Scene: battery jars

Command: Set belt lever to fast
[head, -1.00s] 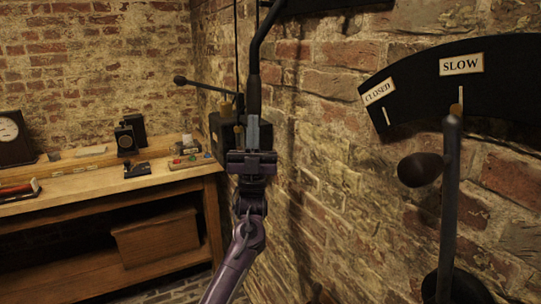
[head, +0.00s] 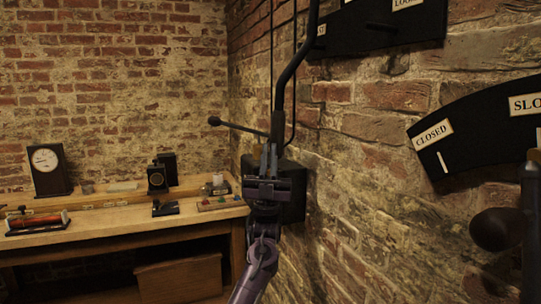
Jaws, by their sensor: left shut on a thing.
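The belt lever (head: 280,95) is a dark bent rod that comes down from the top edge in front of the brick wall. My left gripper (head: 268,165) is shut on its lower end. A black plate (head: 375,28) at the top right, cut off by the frame, carries a label ending in "ST" (head: 320,30) at its left and a partly cut label starting "LOO" (head: 406,3) at its right. The lever's upper part is out of frame. My right gripper is not in view.
A second plate labelled CLOSED (head: 433,134) and SLOW is at the right, with a dark lever and knob (head: 497,229) before it. A thin rod with a ball end (head: 214,121) sticks out left of my gripper. A wooden bench (head: 120,228) with a clock stands at the left.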

